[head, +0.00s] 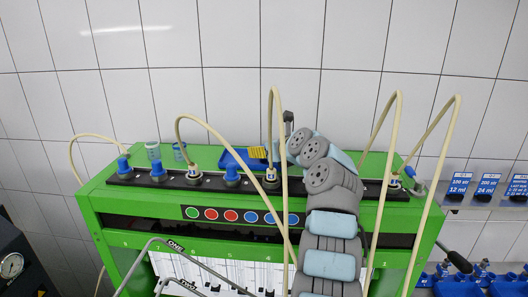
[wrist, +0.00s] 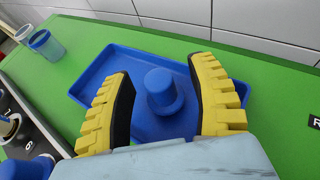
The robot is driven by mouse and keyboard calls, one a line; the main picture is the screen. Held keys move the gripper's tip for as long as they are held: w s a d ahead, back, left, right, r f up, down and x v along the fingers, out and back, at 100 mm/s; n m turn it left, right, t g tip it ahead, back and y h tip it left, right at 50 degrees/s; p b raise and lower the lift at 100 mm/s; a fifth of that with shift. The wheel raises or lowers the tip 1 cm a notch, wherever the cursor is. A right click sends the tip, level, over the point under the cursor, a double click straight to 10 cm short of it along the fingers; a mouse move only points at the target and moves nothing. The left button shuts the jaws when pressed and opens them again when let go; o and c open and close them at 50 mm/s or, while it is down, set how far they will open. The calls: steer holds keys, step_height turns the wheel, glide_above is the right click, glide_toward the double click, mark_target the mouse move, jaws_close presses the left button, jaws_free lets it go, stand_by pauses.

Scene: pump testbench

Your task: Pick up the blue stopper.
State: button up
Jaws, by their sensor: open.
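The blue stopper (wrist: 163,88) stands in a shallow blue tray (wrist: 92,68) in the wrist view, its round top facing up. My gripper (wrist: 162,92) is open, with its two yellow-and-black fingers on either side of the stopper. Gaps show between the stopper and both fingers. In the head view my gripper (head: 258,152) shows only as a bit of yellow over the blue tray (head: 228,160), behind my arm. The stopper is hidden there.
Two clear cups with blue (wrist: 46,44) stand beside the tray on the green bench top (wrist: 60,95). A black strip (head: 209,183) with blue plugs and beige hoses (head: 222,136) runs along the bench front. A tiled wall (head: 240,40) stands behind.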

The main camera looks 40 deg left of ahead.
jaws_close()
stand_by(0.5)
